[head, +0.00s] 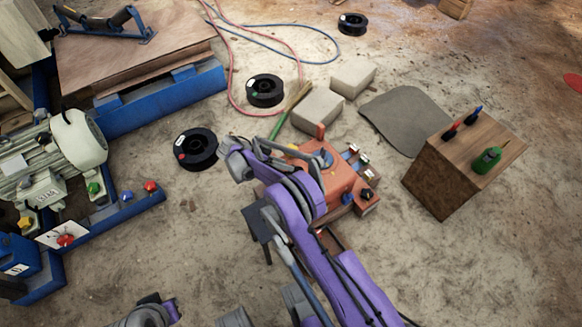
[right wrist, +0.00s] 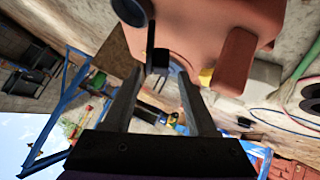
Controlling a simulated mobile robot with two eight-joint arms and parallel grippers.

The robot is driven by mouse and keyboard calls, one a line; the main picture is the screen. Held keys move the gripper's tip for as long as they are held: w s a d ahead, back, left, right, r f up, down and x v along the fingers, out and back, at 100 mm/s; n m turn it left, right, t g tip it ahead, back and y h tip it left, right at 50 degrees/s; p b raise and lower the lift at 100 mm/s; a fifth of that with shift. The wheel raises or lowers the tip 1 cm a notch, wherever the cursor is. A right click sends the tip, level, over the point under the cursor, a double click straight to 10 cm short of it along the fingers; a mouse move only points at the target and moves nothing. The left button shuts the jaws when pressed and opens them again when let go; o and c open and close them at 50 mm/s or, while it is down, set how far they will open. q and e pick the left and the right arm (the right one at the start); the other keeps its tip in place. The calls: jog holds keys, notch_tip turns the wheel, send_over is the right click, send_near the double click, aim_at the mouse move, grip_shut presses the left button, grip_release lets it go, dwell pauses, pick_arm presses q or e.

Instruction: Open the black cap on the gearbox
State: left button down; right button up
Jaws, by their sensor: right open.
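A small black part (right wrist: 161,58), which looks like the black cap, shows below the orange body, between the tips of my right gripper (right wrist: 160,76). The gripper is open, with a finger to each side of it; I cannot tell whether either touches it. In the head view the right gripper (head: 300,158) is at the gearbox's upper left.
Pale blocks (head: 317,110) and black spools (head: 265,91) lie behind the gearbox. A blue-framed machine with a motor (head: 60,150) fills the left. The ground at lower right is clear.

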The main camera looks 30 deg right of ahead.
jog(key=shift+b+x, duration=0.35)
jog(key=shift+x, duration=1.7)
jog(key=c, duration=0.8)
grip_shut()
jog(key=shift+w+r, duration=0.1)
